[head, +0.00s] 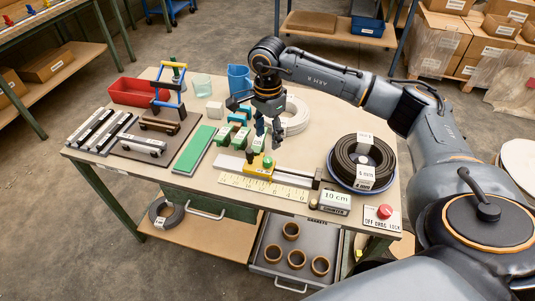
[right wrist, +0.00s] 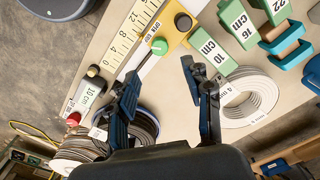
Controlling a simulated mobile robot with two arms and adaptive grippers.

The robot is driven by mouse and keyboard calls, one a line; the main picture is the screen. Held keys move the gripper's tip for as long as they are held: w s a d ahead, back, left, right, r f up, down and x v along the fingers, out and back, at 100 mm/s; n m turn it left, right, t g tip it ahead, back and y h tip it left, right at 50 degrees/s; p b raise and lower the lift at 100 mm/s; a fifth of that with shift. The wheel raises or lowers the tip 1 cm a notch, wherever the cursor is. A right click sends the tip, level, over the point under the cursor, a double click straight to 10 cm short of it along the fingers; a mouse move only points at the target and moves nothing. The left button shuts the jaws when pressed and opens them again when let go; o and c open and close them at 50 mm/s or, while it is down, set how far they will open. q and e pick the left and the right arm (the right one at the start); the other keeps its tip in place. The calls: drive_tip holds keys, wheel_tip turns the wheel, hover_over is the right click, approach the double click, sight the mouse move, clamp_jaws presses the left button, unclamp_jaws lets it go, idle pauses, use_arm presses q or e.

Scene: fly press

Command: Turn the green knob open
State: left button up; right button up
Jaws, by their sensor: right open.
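The green knob (head: 268,161) sits on a yellow block (head: 259,172) by the ruler, near the table's front. In the right wrist view the green knob (right wrist: 159,46) is round, beside a small printed label, with a dark knob (right wrist: 184,22) on the same yellow block. My right gripper (head: 267,132) is above and just behind the yellow block, fingers pointing down. In the right wrist view its fingers (right wrist: 160,69) are spread and empty, with the green knob just beyond the gap between the tips. I see no contact with the knob. My left gripper is not in view.
Green labelled blocks (head: 227,135) stand left of the gripper. A black cable coil (head: 345,163) and a red button (head: 385,211) are at the right. A ruler (head: 262,187) lies in front. A blue-and-yellow frame (head: 168,92) and red bin (head: 133,93) stand at left.

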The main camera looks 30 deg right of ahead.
sight(268, 159)
wheel_tip(268, 159, down, 9)
drive_tip(key=shift+r+p, duration=0.1)
drive_tip(key=shift+p, duration=0.5)
clamp_jaws()
